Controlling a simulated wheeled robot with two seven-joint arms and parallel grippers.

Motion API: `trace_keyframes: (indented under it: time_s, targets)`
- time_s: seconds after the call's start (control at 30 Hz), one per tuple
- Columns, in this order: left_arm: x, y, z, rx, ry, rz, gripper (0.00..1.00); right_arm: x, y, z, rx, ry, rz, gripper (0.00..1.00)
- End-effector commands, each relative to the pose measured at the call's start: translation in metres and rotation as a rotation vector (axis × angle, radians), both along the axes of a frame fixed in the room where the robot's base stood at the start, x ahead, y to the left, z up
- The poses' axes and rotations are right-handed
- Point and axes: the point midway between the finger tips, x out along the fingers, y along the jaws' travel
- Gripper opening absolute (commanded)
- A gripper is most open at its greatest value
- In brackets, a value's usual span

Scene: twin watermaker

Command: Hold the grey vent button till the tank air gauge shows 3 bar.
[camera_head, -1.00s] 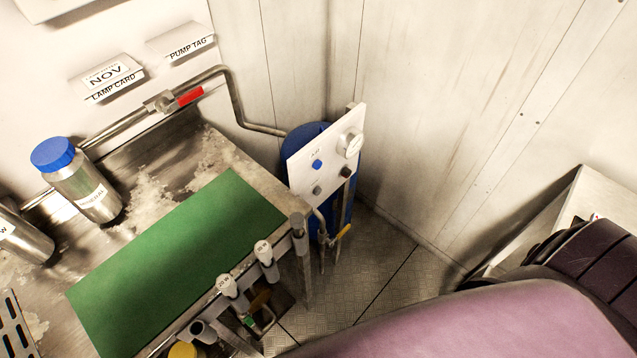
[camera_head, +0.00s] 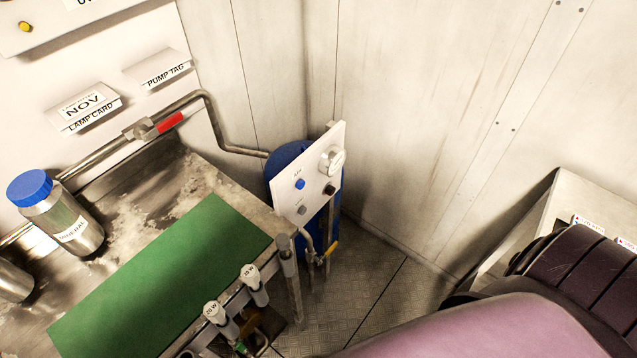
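The blue tank (camera_head: 284,156) stands in the corner, partly hidden behind a white panel (camera_head: 316,166). The grey vent button (camera_head: 302,210) is low on the left of the panel, below a blue button (camera_head: 299,184). A dark knob (camera_head: 329,190) sits to their right. The round gauge (camera_head: 332,159) is near the top of the panel, seen at a steep angle; its reading cannot be made out. Nothing touches the grey button. Neither of my grippers is in view.
A metal bench with a green mat (camera_head: 165,280) and a blue-capped bottle (camera_head: 62,212) is at left. Labelled valves (camera_head: 254,283) line its front edge. A pipe with a red handle (camera_head: 170,123) runs behind. Floor (camera_head: 365,285) shows before the tank. A dark ribbed object (camera_head: 580,272) is at right.

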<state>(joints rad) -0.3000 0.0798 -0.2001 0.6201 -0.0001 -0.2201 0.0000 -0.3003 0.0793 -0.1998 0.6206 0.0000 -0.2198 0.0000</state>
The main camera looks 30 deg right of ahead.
Motion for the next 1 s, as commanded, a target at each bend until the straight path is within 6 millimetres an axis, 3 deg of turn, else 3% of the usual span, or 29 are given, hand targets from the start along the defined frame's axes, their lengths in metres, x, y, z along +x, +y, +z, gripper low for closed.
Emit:
trace_keyframes:
  time_s: [0.03, 0.3, 1.0]
  targets:
    - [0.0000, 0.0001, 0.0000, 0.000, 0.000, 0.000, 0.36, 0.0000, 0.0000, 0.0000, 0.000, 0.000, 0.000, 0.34]
    - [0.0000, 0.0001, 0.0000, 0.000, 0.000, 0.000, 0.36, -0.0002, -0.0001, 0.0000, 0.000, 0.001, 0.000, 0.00]
    - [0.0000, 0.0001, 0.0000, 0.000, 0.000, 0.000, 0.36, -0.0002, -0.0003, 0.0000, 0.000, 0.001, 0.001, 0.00]
